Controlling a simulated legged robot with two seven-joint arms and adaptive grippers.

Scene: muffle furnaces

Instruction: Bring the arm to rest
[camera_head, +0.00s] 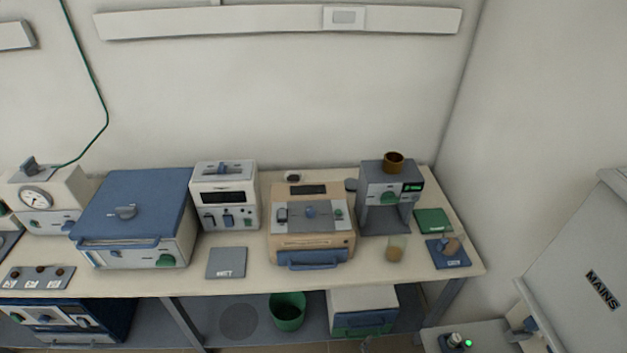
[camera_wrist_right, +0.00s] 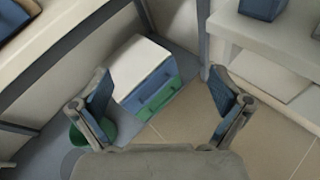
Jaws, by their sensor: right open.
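My right gripper (camera_wrist_right: 160,88) is open in the right wrist view, with its two fingers spread wide and nothing between the pads. Past the fingers are the floor and a white-topped cabinet with blue and green drawers (camera_wrist_right: 145,72), below and apart from the gripper. A green bin (camera_wrist_right: 92,131) is partly hidden behind the left-hand finger. In the head view my arms cannot be clearly made out, and my left gripper is not in view.
In the head view a bench (camera_head: 231,281) carries a blue-lidded furnace (camera_head: 136,205), a tan machine (camera_head: 311,250), a grey dispenser (camera_head: 373,178) and a small beaker (camera_head: 396,248). A MAINS cabinet (camera_head: 585,260) stands at right. A green bin (camera_head: 288,312) sits under the bench.

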